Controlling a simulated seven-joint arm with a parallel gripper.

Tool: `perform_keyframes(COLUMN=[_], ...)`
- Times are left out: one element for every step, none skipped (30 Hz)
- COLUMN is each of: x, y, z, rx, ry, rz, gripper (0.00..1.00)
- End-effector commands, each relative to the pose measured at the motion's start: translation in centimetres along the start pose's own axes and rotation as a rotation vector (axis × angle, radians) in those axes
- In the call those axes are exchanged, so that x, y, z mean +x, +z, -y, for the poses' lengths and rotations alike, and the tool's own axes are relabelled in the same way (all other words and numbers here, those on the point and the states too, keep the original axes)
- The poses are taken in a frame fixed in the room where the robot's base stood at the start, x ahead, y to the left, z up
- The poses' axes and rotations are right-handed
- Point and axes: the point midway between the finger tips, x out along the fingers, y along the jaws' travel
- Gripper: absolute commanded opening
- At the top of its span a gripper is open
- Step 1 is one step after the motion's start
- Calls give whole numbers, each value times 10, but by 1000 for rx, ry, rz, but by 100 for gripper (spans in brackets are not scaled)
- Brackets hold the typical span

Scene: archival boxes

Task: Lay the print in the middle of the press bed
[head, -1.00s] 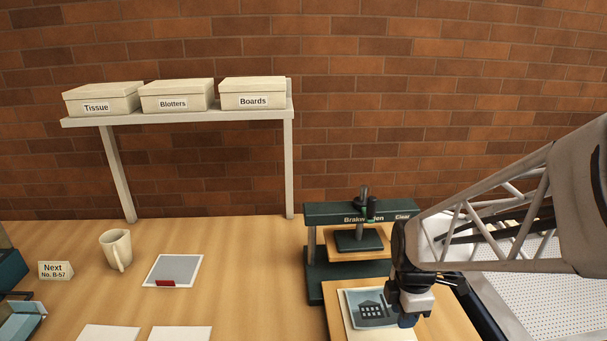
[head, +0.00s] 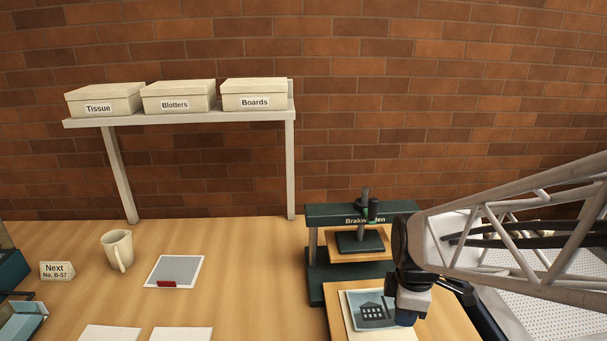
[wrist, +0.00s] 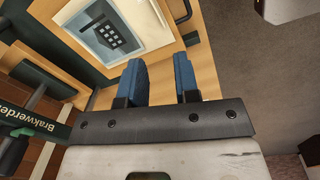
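The print (head: 370,310), a bluish picture of a dark building with a pale border, lies flat on a cream sheet (head: 356,334). The sheet lies on the pale wooden bed (head: 335,321) in front of the dark green press (head: 316,265). The wrist view shows the print (wrist: 112,30) on its sheet too, beyond my fingertips. My gripper (head: 407,318) is at the print's right edge in the head view and covers part of that side. In the wrist view its blue fingers (wrist: 162,68) stand apart with nothing between them; the gripper is open and clear of the print.
The press's screw and platen (head: 360,240) stand behind the bed. A mug (head: 117,249), a grey framed sheet with a red tab (head: 176,268), a "Next" card (head: 56,271) and white sheets (head: 180,334) are to the left. A shelf (head: 200,117) holds labelled boxes.

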Motion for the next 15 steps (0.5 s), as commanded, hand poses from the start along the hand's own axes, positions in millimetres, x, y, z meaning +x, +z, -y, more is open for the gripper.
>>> perform_keyframes(x=[-9,-13,-20,-24,-28,-34,-38,-43,-48,-52,-56,-62,-65,-69,-74], y=[-2,-3,-5,-6,-6,-8,-8,-9,-10,-11,-12,-13,-13,-14,-15], z=[5,7,11,14,17,21,24,26,31,34,37,41,45,48,52], rx=[59,102,159,202,247,305,349,393,450,494,538,596,641,684,742], ry=[13,19,27,32,37,45,51,57,64,68,74,80,84,88,93], rz=[-3,-4,-7,-10,-12,-16,-20,-24,-29,-34,-39,-45,-51,-56,-64], gripper=[29,29,29,29,29,29,29,29,29,29,29,29,29,29,29])
